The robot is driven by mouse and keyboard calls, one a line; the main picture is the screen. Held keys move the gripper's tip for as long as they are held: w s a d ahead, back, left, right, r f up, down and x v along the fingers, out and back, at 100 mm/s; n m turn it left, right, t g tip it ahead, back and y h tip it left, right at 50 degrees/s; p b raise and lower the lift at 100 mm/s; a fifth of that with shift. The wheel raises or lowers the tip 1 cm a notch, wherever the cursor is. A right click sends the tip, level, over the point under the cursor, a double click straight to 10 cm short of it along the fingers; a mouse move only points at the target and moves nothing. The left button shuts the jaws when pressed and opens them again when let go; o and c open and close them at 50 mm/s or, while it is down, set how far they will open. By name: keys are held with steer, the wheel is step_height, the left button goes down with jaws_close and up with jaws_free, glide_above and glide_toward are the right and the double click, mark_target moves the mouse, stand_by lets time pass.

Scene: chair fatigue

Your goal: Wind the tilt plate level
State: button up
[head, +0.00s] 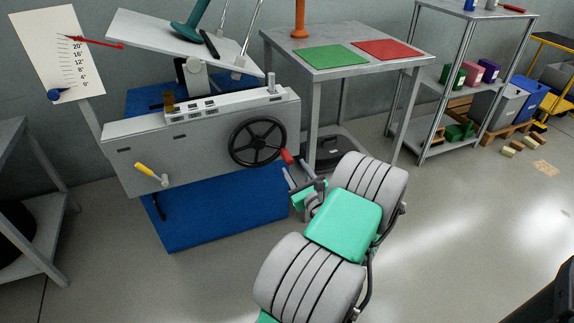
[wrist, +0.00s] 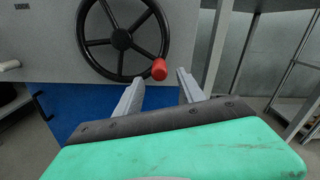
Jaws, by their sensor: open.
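The white tilt plate (head: 150,32) sits on top of the grey machine (head: 205,138), sloping down to the right. A red pointer (head: 95,42) lies near the top of the degree scale (head: 72,70), around or above the 20° mark. The black handwheel (head: 257,142) on the machine's front has a red knob (head: 286,157) at its lower right. The wheel and knob also show in the wrist view (wrist: 122,38) (wrist: 159,69). My gripper (head: 296,174) is open and empty close to the knob. In the wrist view the knob appears between and just beyond the fingertips (wrist: 158,84).
A yellow-handled lever (head: 146,170) is on the machine's lower left front. A teal-based object (head: 190,28) stands on the plate. A grey table (head: 335,65) with green and red mats is to the right. Shelves (head: 430,80) stand further right.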

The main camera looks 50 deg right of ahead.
mark_target(291, 163)
steer(key=b+x, duration=0.1)
steer(key=x, duration=0.5)
steer(key=shift+w+d, duration=0.15)
steer(key=shift+w, duration=0.2)
jaws_close()
stand_by(1.0)
